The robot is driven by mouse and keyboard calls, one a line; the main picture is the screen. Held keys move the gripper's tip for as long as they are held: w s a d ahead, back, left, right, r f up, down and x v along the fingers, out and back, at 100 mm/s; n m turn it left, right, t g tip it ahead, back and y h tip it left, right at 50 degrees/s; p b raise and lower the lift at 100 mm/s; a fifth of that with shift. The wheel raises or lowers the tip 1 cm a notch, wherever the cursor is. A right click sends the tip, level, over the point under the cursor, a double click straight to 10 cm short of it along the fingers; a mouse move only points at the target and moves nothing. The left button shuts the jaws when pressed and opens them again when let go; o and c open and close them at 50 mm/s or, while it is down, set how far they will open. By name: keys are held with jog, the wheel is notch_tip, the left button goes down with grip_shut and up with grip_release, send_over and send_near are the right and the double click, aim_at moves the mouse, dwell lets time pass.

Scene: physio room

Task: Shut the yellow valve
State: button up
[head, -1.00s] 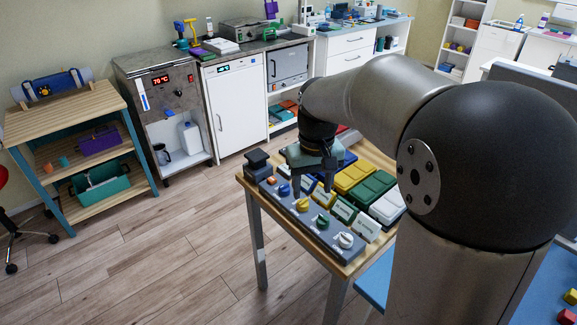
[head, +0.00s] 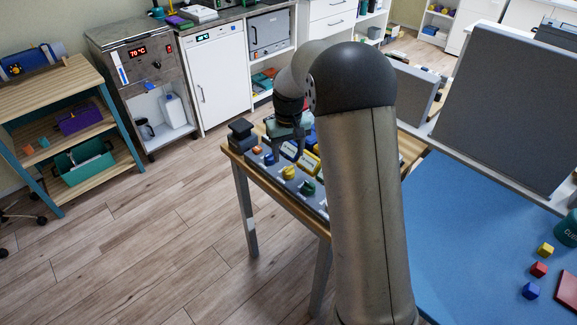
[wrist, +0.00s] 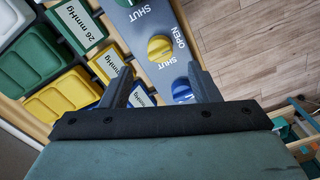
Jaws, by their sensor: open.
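The yellow valve (head: 290,172) is a round knob with a raised grip bar on a grey panel (head: 262,165). It also shows in the wrist view (wrist: 160,47), with OPEN and SHUT printed beside it. I cannot tell surely which word its bar points to. My gripper (head: 288,152) hangs above the panel, near the blue valve (head: 270,158). In the wrist view its two fingers (wrist: 162,86) are spread and empty. The yellow valve lies beyond the fingertips there, apart from them. The blue valve (wrist: 182,90) is partly hidden by one finger.
A green valve (head: 308,187) sits on the same panel. A black block (head: 241,134) stands at the panel's left end. Yellow and green trays (wrist: 72,90) and mmHg labels lie beside the panel. My arm hides much of the table's right side. Open floor lies in front.

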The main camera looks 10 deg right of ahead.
aim_at(289, 168)
notch_tip(289, 168, down, 6)
jog(key=shift+f, duration=0.25)
jog(key=c, duration=1)
